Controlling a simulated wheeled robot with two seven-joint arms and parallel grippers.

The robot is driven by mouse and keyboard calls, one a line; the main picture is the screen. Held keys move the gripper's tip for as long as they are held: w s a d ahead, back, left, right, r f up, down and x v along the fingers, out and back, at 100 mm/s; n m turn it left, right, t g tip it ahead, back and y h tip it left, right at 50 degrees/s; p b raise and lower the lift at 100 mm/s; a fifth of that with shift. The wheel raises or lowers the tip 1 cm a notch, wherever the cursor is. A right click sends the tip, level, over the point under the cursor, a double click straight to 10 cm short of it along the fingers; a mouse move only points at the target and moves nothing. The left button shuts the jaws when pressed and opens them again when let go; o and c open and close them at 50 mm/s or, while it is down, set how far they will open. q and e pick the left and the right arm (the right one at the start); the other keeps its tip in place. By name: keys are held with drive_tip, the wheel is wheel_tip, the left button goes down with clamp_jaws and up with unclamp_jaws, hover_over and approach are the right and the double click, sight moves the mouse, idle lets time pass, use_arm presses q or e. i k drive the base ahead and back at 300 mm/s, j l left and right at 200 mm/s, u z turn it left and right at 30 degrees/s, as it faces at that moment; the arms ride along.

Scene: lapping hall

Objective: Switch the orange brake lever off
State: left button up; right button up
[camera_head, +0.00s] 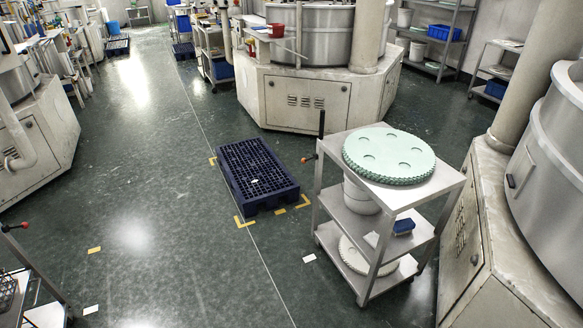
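A small orange lever (308,158) sticks out from the left side of a grey metal trolley (326,200), near its upright post with a black handle (321,124). The lever is small, and I cannot tell its exact position setting. The trolley carries a stack of pale green round discs (388,153) on its top shelf. Neither of my grippers is in view.
A dark blue pallet (257,176) lies on the floor left of the trolley, inside yellow corner marks. Large lapping machines stand behind (293,100) and at right (507,270). A red-knobbed cart (24,226) stands at lower left. The floor between is open.

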sight(304, 160)
drive_tip(key=i+j+z, duration=0.15)
drive_tip(key=i+j, duration=0.4)
drive_tip(key=i+j+u, duration=0.15)
drive_tip(key=i+j, duration=0.2)
drive_tip(key=i, duration=0.25)
drive_tip(key=i+j, duration=0.35)
drive_tip(key=i, duration=0.15)
drive_tip(key=i+j+u, duration=0.1)
drive_tip(key=i+j, duration=0.2)
drive_tip(key=i, duration=0.2)
